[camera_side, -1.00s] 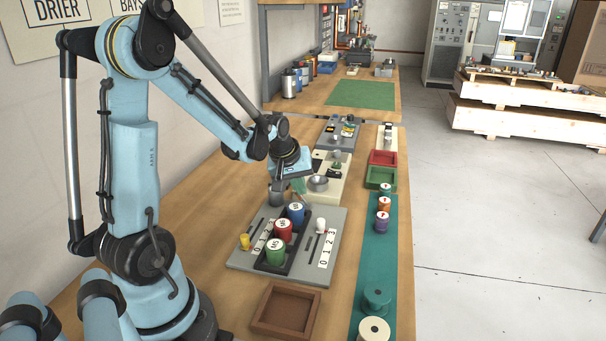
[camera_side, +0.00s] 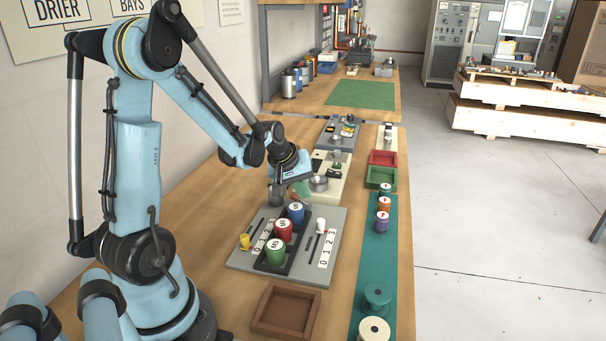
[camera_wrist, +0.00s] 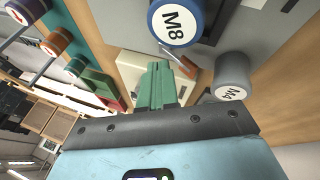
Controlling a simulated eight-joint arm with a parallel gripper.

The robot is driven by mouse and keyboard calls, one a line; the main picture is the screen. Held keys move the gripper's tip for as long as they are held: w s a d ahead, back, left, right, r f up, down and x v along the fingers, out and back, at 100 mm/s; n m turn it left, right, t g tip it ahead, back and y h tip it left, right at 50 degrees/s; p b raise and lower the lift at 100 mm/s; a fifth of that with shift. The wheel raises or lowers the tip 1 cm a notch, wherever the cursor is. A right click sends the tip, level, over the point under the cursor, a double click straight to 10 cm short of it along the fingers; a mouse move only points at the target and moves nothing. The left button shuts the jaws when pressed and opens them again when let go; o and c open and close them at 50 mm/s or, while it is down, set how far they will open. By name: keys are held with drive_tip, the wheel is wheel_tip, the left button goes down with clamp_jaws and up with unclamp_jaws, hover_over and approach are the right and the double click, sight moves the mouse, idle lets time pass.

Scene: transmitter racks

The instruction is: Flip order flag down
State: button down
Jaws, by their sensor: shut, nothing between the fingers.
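My gripper (camera_wrist: 160,85) has green fingers, shut together and empty. In the side view it is tilted downward beside the cream unit (camera_side: 330,165), which has a small metal bowl (camera_side: 319,184) on it. In the wrist view the fingers reach toward the cream unit (camera_wrist: 130,63). A thin reddish-brown piece (camera_wrist: 181,62) shows just right of the fingertips; I cannot tell if it is the order flag or if the fingers touch it. No flag is clearly recognisable in either view; the arm and fingers hide part of the unit.
The grey board holds blue (camera_side: 296,211), red (camera_side: 284,229) and green (camera_side: 275,251) canisters. A grey canister marked M4 (camera_wrist: 232,76) is close to my gripper, and the blue M8 canister (camera_wrist: 174,22) is also near. A brown tray (camera_side: 286,311) and a green mat with spools are nearer the camera.

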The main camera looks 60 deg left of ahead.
drive_tip(key=shift+w+d+r, duration=0.15)
drive_tip(key=shift+d+r, duration=0.05)
drive_tip(key=shift+r, duration=0.25)
drive_tip(key=a+v, duration=0.1)
drive_tip(key=v, duration=1)
drive_tip(key=shift+d+r, duration=0.25)
drive_tip(key=shift+r, duration=0.2)
drive_tip(key=shift+w, duration=0.1)
drive_tip(key=s+d+f+m, duration=0.1)
drive_tip(key=d+m, duration=0.5)
drive_tip(key=d, duration=0.3)
drive_tip(key=s+d+f+m+t+h, duration=0.1)
drive_tip(key=s+d+m, duration=0.1)
drive_tip(key=d+m, duration=0.4)
drive_tip(key=d, duration=0.3)
drive_tip(key=shift+s+d+t, duration=0.3)
drive_tip(key=shift+d, duration=0.05)
